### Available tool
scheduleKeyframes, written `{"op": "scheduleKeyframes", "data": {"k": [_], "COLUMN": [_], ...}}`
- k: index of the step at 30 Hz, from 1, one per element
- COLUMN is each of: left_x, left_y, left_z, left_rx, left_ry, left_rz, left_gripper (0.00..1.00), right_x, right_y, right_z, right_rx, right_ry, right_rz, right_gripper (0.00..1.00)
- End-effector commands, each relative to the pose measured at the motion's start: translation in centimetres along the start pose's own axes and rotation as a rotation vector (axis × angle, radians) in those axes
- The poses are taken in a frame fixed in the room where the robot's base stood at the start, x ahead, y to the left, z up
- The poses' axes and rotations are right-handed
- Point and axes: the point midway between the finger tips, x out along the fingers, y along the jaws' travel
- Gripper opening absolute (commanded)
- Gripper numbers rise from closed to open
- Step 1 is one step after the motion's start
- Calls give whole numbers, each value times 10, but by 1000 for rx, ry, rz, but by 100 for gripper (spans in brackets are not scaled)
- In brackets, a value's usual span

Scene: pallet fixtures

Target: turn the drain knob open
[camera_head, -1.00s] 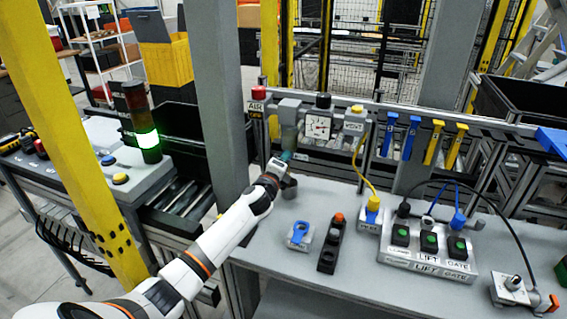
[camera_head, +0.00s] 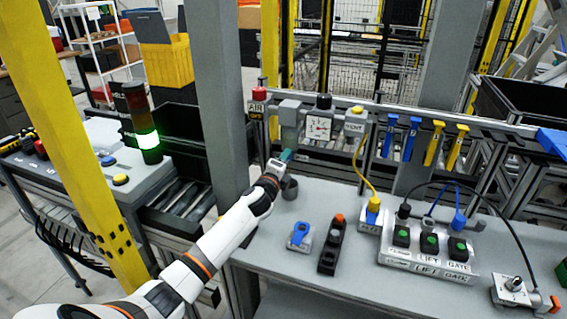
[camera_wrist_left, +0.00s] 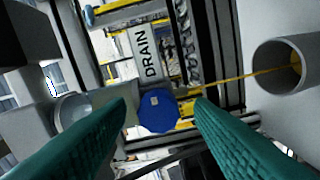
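The drain knob (camera_wrist_left: 158,111) is blue and faceted, and in the left wrist view it sits just below a grey plate marked DRAIN (camera_wrist_left: 147,56). My left gripper (camera_wrist_left: 161,104) is open, with one teal finger to the left of the knob and one to the right. Gaps show between the knob and both fingertips, so I see no grip on it. In the head view my left gripper (camera_head: 285,156) is at the air unit, under the left part of the rail, and I cannot make out the knob there. My right gripper is not in view.
A round gauge (camera_head: 318,127) and a VENT block (camera_head: 355,126) are right of the gripper. The bench holds a blue-topped block (camera_head: 299,236), a black switch box (camera_head: 332,245) and a LIFT GATE panel (camera_head: 428,258). A grey post (camera_head: 217,100) stands close left.

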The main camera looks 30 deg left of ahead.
Motion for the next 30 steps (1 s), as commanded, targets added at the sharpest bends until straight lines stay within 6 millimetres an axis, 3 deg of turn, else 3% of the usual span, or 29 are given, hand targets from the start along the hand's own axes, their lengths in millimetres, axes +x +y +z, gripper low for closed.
{"op": "scheduleKeyframes", "data": {"k": [10,24,30], "left_x": [-13,-100,-118], "left_y": [-1,-2,-1], "left_z": [0,1,0], "left_rx": [2,2,1], "left_ry": [-1,-2,0], "left_rz": [1,0,0], "left_gripper": [48,48,48], "right_x": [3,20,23], "right_y": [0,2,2], "right_z": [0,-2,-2], "right_rx": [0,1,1], "right_ry": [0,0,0], "right_rz": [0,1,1], "right_gripper": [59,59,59]}}
